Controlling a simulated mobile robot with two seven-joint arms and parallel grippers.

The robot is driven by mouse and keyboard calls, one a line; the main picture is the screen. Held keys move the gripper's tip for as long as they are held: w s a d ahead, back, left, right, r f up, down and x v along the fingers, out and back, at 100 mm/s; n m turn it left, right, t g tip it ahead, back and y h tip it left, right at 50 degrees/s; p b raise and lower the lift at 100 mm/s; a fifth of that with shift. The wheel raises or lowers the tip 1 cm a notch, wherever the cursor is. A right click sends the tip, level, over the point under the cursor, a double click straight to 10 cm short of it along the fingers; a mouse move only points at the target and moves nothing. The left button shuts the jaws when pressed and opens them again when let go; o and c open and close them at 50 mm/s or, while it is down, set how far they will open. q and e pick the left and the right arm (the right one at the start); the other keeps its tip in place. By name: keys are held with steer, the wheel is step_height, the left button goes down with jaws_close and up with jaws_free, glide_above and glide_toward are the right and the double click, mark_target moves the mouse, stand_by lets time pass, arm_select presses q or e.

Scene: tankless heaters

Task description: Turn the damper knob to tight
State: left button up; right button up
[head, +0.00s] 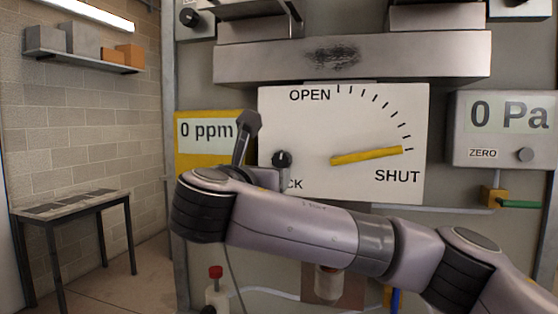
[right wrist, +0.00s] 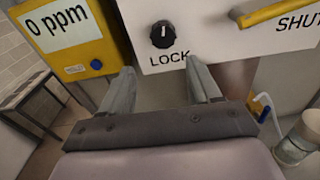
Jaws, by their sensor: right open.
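The black knob (head: 281,160) is on the white damper panel (head: 300,125), above the partly covered word LOCK. In the right wrist view the knob (right wrist: 163,34) shows a white mark pointing up, and LOCK is fully readable below it. The yellow damper handle (head: 366,156) points right, toward SHUT. My right gripper (right wrist: 160,66) is open and empty. Its fingertips are just below the knob in the wrist view, one to each side, and I see no contact. In the head view my right arm covers the panel's lower edge. My left gripper is not in view.
A yellow ppm meter (head: 195,142) is left of the panel, close to my gripper. A grey gauge reading 0 Pa (head: 505,130) is at right. A metal duct (head: 350,59) juts out above. A red-topped valve (head: 216,272) is below. A table (head: 75,205) stands at left.

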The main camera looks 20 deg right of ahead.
mark_target(280, 160)
steer(key=shift+h, duration=0.3)
steer(key=w+d, duration=0.1)
steer(key=w+d+r+p, duration=0.1)
steer(key=w, duration=0.1)
steer(key=w+d+r+p, duration=0.1)
steer(key=w+d, duration=0.1)
steer(key=shift+w+d+f, duration=0.1)
steer(key=shift+w+d, duration=0.2)
steer(key=shift+w, duration=0.1)
steer(key=c, duration=1)
